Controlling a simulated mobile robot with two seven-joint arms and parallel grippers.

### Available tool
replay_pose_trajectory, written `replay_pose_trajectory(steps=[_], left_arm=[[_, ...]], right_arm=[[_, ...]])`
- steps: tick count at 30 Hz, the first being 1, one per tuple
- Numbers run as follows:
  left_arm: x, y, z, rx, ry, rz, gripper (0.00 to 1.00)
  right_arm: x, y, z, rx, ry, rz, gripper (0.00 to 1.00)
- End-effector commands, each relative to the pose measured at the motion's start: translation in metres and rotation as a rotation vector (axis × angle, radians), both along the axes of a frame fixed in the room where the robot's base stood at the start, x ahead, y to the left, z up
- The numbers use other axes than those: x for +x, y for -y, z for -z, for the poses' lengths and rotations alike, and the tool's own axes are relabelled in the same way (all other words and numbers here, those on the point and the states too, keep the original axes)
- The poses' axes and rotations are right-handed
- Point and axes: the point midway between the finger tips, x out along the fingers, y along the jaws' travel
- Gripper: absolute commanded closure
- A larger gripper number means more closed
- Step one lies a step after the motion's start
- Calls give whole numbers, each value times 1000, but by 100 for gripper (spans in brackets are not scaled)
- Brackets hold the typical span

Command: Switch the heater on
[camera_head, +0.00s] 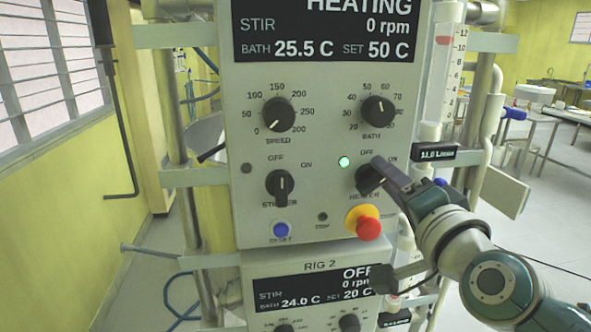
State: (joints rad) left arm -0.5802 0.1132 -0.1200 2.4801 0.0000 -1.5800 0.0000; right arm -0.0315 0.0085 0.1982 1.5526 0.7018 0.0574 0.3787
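The heater knob (364,180) is a dark rotary switch at the right of the upper control panel (325,230), marked OFF and ON. My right gripper (383,175) comes in from the lower right with its dark fingers over the knob and partly hides it. I cannot tell whether the fingers are shut on it, or exactly where the knob points. The green lamp (343,162) beside the knob is lit. The upper display (325,32) reads HEATING, stir 0 rpm, bath 25.5 C, set 50 C. My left gripper is not in view.
A red stop button on a yellow base (368,228) sits just below the knob. The stirrer knob (280,185), speed dial (278,115) and bath dial (378,111) are nearby. A second panel, RIG 2 (310,289), below reads OFF. Glass and pipes stand to the right.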

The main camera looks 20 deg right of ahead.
Motion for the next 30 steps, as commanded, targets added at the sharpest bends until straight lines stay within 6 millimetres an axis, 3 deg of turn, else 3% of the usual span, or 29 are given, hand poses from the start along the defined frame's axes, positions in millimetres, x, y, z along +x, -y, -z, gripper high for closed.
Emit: replay_pose_trajectory(steps=[3,17,30], left_arm=[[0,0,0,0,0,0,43],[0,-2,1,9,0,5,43],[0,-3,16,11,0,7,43]], right_arm=[[0,-3,3,2,-9,-7,49],[-4,-1,1,-2,-1,-1,49],[-75,-18,3,-1,-4,-1,49]])
